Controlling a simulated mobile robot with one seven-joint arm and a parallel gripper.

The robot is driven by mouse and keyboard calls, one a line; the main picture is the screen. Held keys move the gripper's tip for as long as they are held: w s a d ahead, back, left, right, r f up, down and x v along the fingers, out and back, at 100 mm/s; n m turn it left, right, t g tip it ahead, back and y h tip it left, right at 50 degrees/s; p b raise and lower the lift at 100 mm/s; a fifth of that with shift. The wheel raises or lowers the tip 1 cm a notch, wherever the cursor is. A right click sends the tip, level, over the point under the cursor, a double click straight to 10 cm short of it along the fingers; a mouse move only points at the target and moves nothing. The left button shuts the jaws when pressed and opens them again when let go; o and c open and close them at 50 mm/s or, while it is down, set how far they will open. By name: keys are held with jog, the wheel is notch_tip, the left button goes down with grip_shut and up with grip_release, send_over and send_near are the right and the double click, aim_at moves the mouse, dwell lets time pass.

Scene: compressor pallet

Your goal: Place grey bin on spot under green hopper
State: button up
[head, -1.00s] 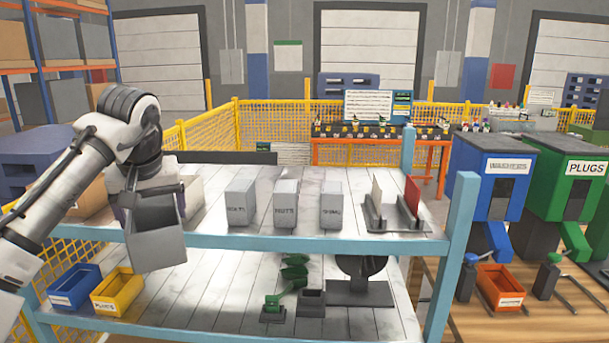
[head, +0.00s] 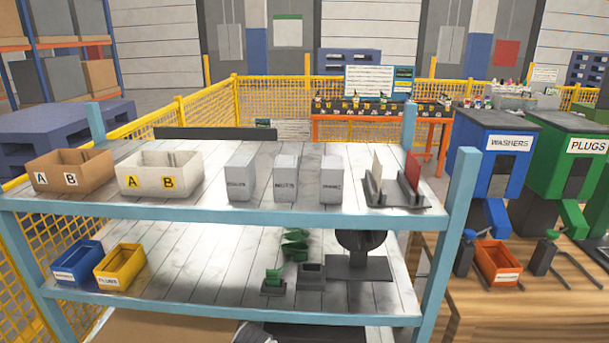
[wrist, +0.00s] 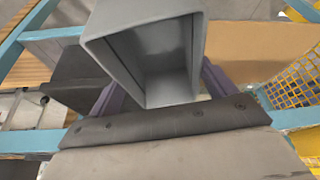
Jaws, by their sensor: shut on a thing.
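The grey bin (wrist: 150,62) fills the upper middle of the wrist view, its open side facing the camera; its inside looks empty. My gripper (wrist: 160,90) is shut on it, with a purple finger showing at each side. Neither bin nor gripper can be made out in the head view.
The blue WASHERS hopper (head: 493,150) stands left of the green one, with an orange bin (head: 499,262) below it. A blue-framed shelf (head: 250,222) holds several boxes and bins. Its right post (head: 447,235) stands between the shelf and the hopper table.

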jog(key=s+d+f+m+b, duration=0.1)
jog(key=s+d+f, duration=0.15)
jog(key=d, duration=0.35)
jog(key=s+d+f+m, duration=0.1)
jog(key=d+f, duration=0.3)
jog(key=d, duration=0.3)
jog(key=s+f+b, duration=0.4)
jog(key=f+b, duration=0.4)
jog(key=f, duration=0.6)
jog(key=shift+a+h+b, duration=0.3)
jog(key=shift+a, duration=0.1)
